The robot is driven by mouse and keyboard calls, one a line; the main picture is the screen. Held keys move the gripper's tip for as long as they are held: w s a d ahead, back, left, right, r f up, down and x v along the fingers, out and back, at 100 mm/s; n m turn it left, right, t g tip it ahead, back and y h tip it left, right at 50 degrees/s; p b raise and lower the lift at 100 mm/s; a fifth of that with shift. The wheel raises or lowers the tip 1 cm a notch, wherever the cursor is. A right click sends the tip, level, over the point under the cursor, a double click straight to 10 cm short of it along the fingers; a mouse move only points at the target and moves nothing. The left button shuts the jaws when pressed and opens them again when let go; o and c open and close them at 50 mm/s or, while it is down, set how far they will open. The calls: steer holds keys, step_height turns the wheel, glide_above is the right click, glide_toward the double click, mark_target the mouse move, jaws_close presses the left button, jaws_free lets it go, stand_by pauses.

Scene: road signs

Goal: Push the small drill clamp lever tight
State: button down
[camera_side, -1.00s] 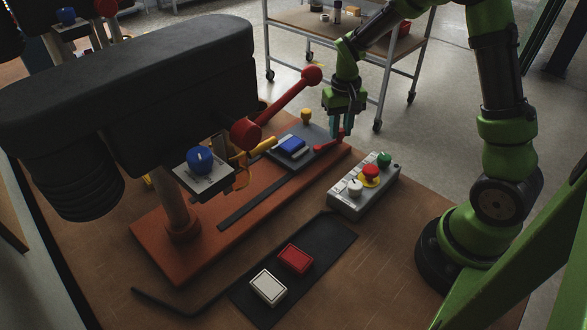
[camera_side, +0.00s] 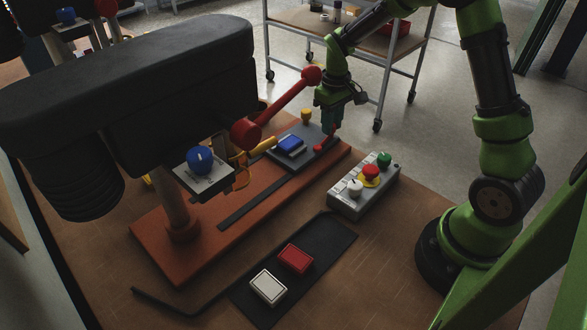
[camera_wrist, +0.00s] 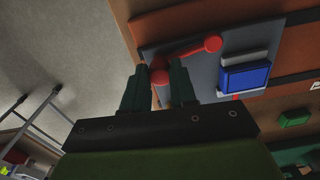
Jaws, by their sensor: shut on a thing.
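The small red clamp lever (camera_side: 326,142) sits on the dark grey clamp plate (camera_side: 318,133) at the far end of the drill's orange base. In the wrist view the lever (camera_wrist: 190,50) runs from a round red end at my fingertips to a red ball at upper right. My gripper (camera_side: 327,130) points down at the lever's far end. In the wrist view my gripper (camera_wrist: 170,72) is closed around that end, partly hiding it. A blue block (camera_side: 291,144) lies on the plate beside the lever; it also shows in the wrist view (camera_wrist: 246,76).
The drill's black head (camera_side: 130,85) and long red feed handle (camera_side: 285,103) stand left of my gripper. A yellow knob (camera_side: 306,115) is close behind the plate. A grey button box (camera_side: 364,187) stands to the right. Red and white boxes lie on a dark mat (camera_side: 325,245) in front.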

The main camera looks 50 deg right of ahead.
mark_target(330, 142)
steer(key=c, duration=0.9)
jaws_free()
steer(key=shift+r, duration=0.1)
step_height(330, 142, up, 17)
steer(key=shift+f, duration=0.1)
steer(key=s+a+m+t, duration=0.1)
steer(key=s+a+t, duration=0.1)
steer(key=s+a, duration=0.2)
steer(key=s+a+r+m+t+y, duration=0.1)
steer(key=s+a+t, duration=0.1)
steer(key=s+a, duration=0.3)
steer(key=s+a+m+t+y, duration=0.1)
steer(key=s+a+t, duration=0.2)
steer(key=s, duration=0.5)
steer(key=shift+a+r, duration=0.35)
steer(key=shift+a, duration=0.3)
